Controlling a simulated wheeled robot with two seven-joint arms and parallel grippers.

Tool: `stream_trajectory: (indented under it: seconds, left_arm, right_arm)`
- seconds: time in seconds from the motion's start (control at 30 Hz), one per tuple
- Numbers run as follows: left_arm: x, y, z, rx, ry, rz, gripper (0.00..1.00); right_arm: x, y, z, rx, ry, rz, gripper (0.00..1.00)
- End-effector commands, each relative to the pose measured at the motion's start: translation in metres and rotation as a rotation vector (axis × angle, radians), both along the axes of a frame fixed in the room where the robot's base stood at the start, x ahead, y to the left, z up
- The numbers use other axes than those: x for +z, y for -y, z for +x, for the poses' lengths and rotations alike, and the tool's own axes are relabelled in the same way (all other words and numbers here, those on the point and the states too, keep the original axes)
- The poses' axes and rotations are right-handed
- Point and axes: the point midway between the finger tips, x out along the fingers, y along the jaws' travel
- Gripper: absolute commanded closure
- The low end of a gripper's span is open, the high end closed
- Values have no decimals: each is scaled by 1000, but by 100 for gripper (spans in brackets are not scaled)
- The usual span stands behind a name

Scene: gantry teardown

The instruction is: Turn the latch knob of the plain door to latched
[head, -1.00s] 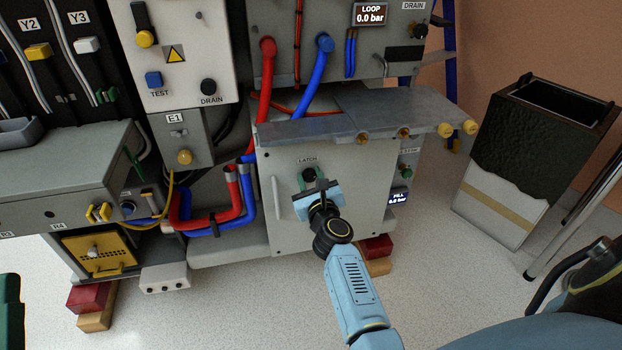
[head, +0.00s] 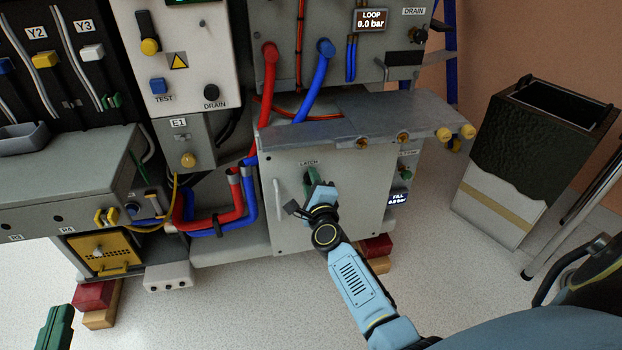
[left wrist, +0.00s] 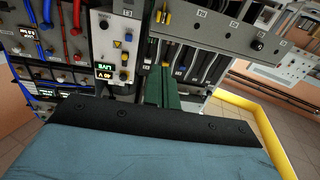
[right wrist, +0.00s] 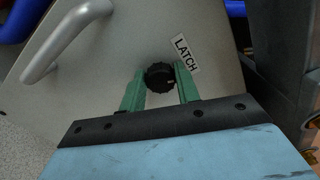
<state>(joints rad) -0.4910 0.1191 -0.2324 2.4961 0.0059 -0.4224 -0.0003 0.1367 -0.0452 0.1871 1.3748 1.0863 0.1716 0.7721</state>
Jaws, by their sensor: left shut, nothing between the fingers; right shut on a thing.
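The plain door (head: 345,215) is a pale grey panel that looks closed, low on the cabinet, with a bar handle (head: 278,202) at its left edge. Its round black latch knob (right wrist: 160,78) sits beside the LATCH label (right wrist: 185,54) in the right wrist view. My right gripper (right wrist: 160,80) is shut on the knob, one green finger on either side. In the head view the right gripper (head: 317,186) mostly hides the knob. My left gripper (head: 54,332) is at the lower left of the head view, shut and empty, away from the door.
A grey metal shelf (head: 375,118) with brass and yellow fittings juts out above the door. Red hoses (head: 230,205) and blue hoses (head: 250,195) run left of it. A dark-topped bin (head: 535,150) stands at the right. The floor in front is mostly clear.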

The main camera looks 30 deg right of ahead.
Motion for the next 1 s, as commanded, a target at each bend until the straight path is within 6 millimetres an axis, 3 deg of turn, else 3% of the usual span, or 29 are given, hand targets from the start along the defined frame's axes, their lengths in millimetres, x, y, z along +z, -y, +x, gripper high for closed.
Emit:
stream_trajectory:
  seconds: [0.3,0.5,1.0]
  left_arm:
    - [-49,-13,-10,22,-299,86,100]
    - [-67,-19,-19,33,-418,119,100]
    - [-79,-23,-26,38,-487,137,100]
  right_arm:
    - [1,0,0,1,-75,-219,91]
    - [0,0,0,0,-103,-301,91]
    - [-1,0,1,-1,-119,-350,91]
